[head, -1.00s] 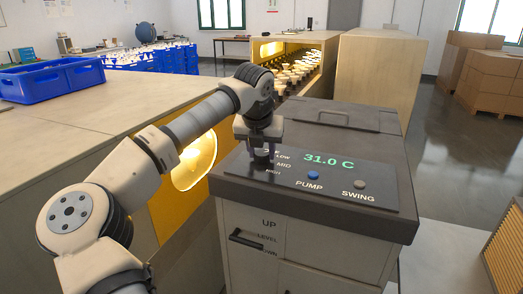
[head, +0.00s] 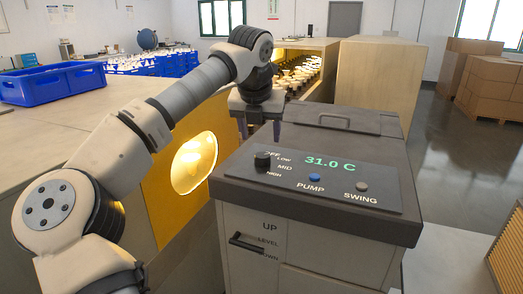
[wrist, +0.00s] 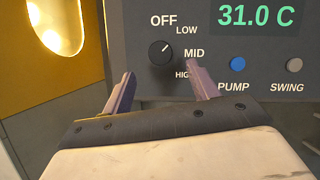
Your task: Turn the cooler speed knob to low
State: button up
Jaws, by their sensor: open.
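The cooler (head: 310,230) is a grey box with a dark, sloped control panel. Its black speed knob (head: 262,160) sits at the panel's left, beside the labels OFF, LOW, MID and HIGH. In the wrist view the knob (wrist: 160,52) has a white pointer mark that slants up and right, toward LOW. My gripper (head: 260,130) is open and empty, with its fingers clear of the knob, beyond the cooler's left back edge in the head view. In the wrist view the open fingers (wrist: 160,84) stand apart below the knob and do not touch it.
The panel also has a green 31.0 C display (head: 330,163), a blue PUMP button (head: 314,177) and a grey SWING button (head: 362,186). A yellow panel with a lit round window (head: 195,162) stands left of the cooler. A handled lid (head: 345,122) is behind the controls.

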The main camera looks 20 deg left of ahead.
jog(key=v, duration=0.6)
jog(key=shift+r+b, duration=0.2)
jog(key=shift+b, duration=0.1)
